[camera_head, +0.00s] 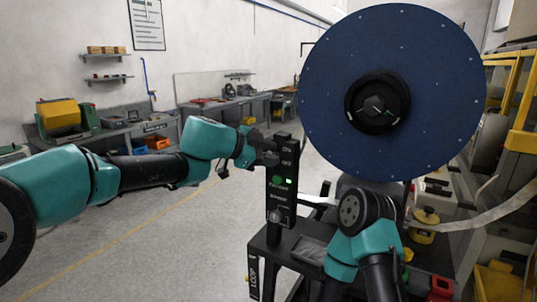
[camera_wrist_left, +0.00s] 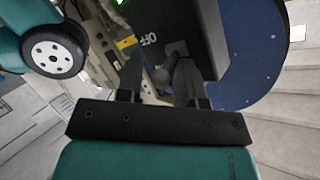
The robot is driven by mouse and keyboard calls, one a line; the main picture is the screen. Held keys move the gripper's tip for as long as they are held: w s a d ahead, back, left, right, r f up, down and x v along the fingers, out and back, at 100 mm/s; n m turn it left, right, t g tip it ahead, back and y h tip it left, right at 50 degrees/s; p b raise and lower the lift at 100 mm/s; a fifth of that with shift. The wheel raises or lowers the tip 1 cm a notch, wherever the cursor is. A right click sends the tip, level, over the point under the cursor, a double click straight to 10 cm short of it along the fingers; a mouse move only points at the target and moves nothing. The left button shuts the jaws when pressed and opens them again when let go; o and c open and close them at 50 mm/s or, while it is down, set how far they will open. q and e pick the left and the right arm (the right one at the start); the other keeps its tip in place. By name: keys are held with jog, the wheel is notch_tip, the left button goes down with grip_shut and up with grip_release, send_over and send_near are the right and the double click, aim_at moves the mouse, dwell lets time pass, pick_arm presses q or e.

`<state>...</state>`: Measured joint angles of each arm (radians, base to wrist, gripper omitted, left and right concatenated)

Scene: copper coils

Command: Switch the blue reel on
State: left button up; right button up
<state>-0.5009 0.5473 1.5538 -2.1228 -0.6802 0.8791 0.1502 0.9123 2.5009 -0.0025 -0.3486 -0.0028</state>
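The blue reel (camera_head: 440,60) is a large dark blue disc with a black hub (camera_head: 377,103), standing upright at the right of the head view. Part of it shows in the wrist view (camera_wrist_left: 265,65). A narrow black switch panel (camera_head: 281,205) stands left of it, with ON and OFF labels near its top and a lit green light (camera_head: 289,181). My left gripper (camera_head: 263,157) is at the panel's upper part. In the wrist view my left gripper (camera_wrist_left: 158,75) has its fingers apart, with a small grey switch knob (camera_wrist_left: 160,76) between them, near the OFF label. I cannot tell whether they touch.
My right arm (camera_head: 365,235) is bent in front of the reel's lower edge; its gripper does not show. A black stand (camera_head: 262,240) carries the panel. Yellow racks (camera_head: 522,115) stand at right. Open floor (camera_head: 150,255) lies below my left arm.

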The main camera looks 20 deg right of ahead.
pick_arm(q)
jog(key=shift+d+h, duration=0.1)
jog(key=shift+h, duration=0.2)
jog(key=shift+s+f+m+t+h, duration=0.1)
jog(key=shift+f+m+t+h, duration=0.35)
jog(key=shift+h, duration=0.45)
jog(key=shift+m, duration=0.25)
jog(key=s+a+f+m+h, duration=0.1)
jog(key=s+a+f+h, duration=0.1)
jog(key=a, duration=0.6)
jog(key=s+a+f+m+t+h, duration=0.1)
jog(key=a+f+h, duration=0.1)
jog(key=a, duration=0.6)
jog(key=shift+s+a+f, duration=0.35)
jog(key=shift+s+f, duration=0.05)
jog(key=shift+f, duration=0.4)
